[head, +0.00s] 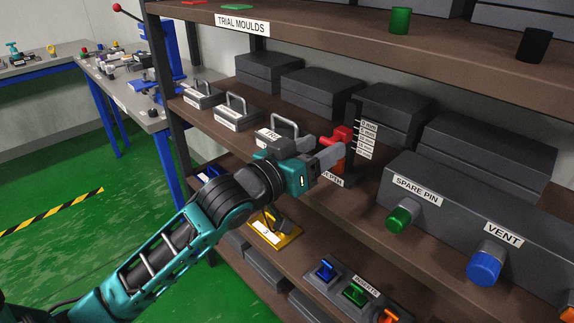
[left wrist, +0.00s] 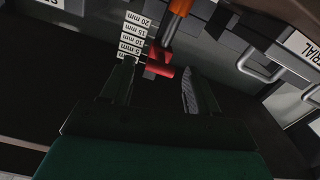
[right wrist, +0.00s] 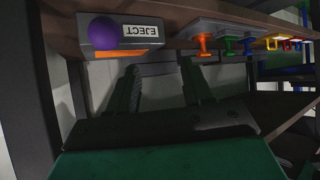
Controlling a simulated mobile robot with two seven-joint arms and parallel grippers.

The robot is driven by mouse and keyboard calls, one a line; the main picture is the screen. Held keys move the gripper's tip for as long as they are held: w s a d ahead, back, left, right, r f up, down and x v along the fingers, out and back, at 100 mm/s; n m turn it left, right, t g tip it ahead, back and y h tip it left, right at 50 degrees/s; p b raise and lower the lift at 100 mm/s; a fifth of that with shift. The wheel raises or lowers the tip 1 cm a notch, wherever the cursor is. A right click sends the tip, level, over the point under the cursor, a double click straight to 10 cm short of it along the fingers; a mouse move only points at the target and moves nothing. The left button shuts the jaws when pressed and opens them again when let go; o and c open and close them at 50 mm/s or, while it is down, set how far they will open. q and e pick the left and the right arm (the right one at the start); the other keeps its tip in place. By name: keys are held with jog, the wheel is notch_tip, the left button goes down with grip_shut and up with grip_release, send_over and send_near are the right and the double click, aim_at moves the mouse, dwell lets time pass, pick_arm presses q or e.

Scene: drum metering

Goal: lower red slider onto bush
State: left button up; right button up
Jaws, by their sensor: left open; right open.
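The red slider (head: 342,134) sits on a dark upright post (head: 352,112) beside a millimetre scale on the middle shelf. My left gripper (head: 318,152) is open at the slider, its fingers level with the slider's lower part. In the left wrist view the red slider (left wrist: 158,62) shows between and just beyond the open fingertips; I cannot tell if they touch it. An orange cylindrical part (left wrist: 176,14) shows next to the slider there; I cannot tell if it is the bush. My right gripper (right wrist: 162,85) is open and empty, away from the slider.
Grey moulds with handles (head: 238,116) stand left of the post. A spare pin block with a green knob (head: 398,220) and a blue vent knob (head: 485,268) is to the right. Coloured inserts (head: 354,292) are on the lower shelf. A purple-knobbed eject block (right wrist: 103,30) faces my right gripper.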

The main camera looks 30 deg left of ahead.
pick_arm(q)
jog(key=v, duration=1)
jog(key=shift+s, duration=0.15)
notch_tip(320, 180, down, 16)
jog(key=s+g+y, duration=0.1)
jog(key=g+y, duration=0.2)
jog(key=s+d+f+g, duration=0.1)
jog(key=s+f, duration=0.3)
jog(key=f, duration=0.3)
jog(key=s+d+f+g+y, duration=0.1)
jog(key=s+d+f+g, duration=0.1)
jog(key=s+f, duration=0.3)
notch_tip(320, 180, down, 4)
jog(key=shift+r+m, duration=0.2)
jog(key=shift+m, duration=0.2)
